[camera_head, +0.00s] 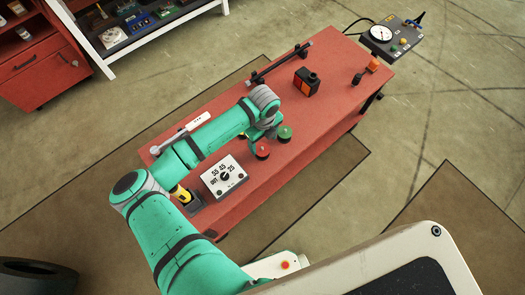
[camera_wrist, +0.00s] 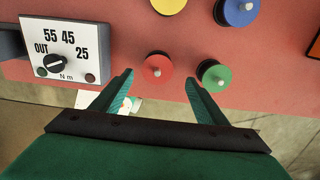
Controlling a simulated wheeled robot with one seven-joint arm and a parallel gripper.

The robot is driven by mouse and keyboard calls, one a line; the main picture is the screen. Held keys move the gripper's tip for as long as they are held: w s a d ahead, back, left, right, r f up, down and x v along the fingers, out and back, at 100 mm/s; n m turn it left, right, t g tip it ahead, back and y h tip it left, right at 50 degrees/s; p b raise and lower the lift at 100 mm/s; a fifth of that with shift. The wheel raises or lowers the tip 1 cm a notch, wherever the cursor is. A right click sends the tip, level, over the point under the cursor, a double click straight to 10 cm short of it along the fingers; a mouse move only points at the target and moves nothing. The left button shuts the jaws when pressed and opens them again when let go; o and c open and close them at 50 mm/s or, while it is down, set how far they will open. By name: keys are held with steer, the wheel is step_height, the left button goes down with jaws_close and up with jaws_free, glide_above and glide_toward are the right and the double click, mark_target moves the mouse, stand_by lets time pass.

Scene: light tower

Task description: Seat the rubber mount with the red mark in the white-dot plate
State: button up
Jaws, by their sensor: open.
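A round red mount (camera_wrist: 157,68) with a pale pin on top stands on the red table; it also shows in the head view (camera_head: 262,151). My gripper (camera_wrist: 158,82) is open and empty, its two fingers apart on the table side just short of the red mount, which lies between their lines. A green mount (camera_wrist: 214,73) stands right of the right finger; it also shows in the head view (camera_head: 285,132). Yellow (camera_wrist: 168,4) and blue (camera_wrist: 239,10) mounts are cut by the top edge. I cannot make out a plate with a white dot.
A dial panel (camera_head: 224,177) marked 55, 45, 25 stands left of the mounts. The table's right part has bare room.

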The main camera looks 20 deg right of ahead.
mark_target(262, 147)
steer(key=shift+a+f, duration=0.15)
steer(key=shift+f, duration=1.5)
steer(key=shift+a+f, duration=0.1)
steer(key=shift+f, duration=1.55)
steer(key=c, duration=1.3)
